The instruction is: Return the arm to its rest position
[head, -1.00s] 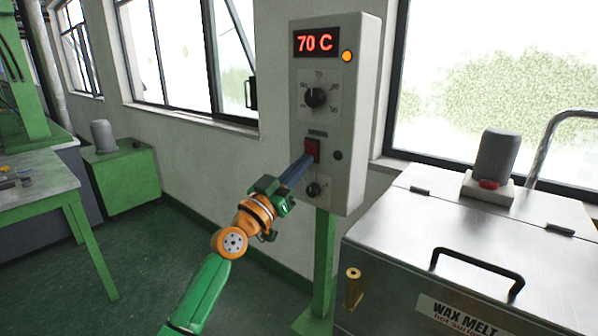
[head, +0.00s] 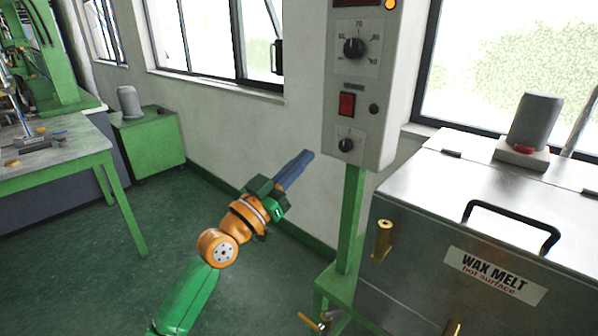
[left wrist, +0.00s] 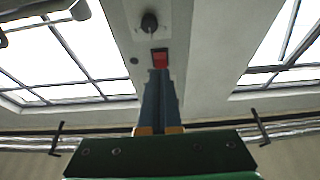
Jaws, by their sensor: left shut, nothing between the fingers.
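My left gripper (head: 304,158) is shut and empty, its blue fingers together. It is in the air to the left of the control box (head: 362,110), apart from it. In the left wrist view the shut fingers (left wrist: 160,75) point up towards the box, with the red switch (left wrist: 160,57) just beyond their tips. The red switch also shows in the head view (head: 347,104), with a dial (head: 354,48) above it and a smaller knob (head: 345,145) below it. The display at the top of the box is mostly cut off. My right gripper is not in view.
A metal wax melt tank (head: 480,215) with a black handle stands at the right. The box's green post (head: 349,220) is right of my arm. A green table (head: 60,150) and a green cabinet (head: 150,143) are at the left. Open floor lies between.

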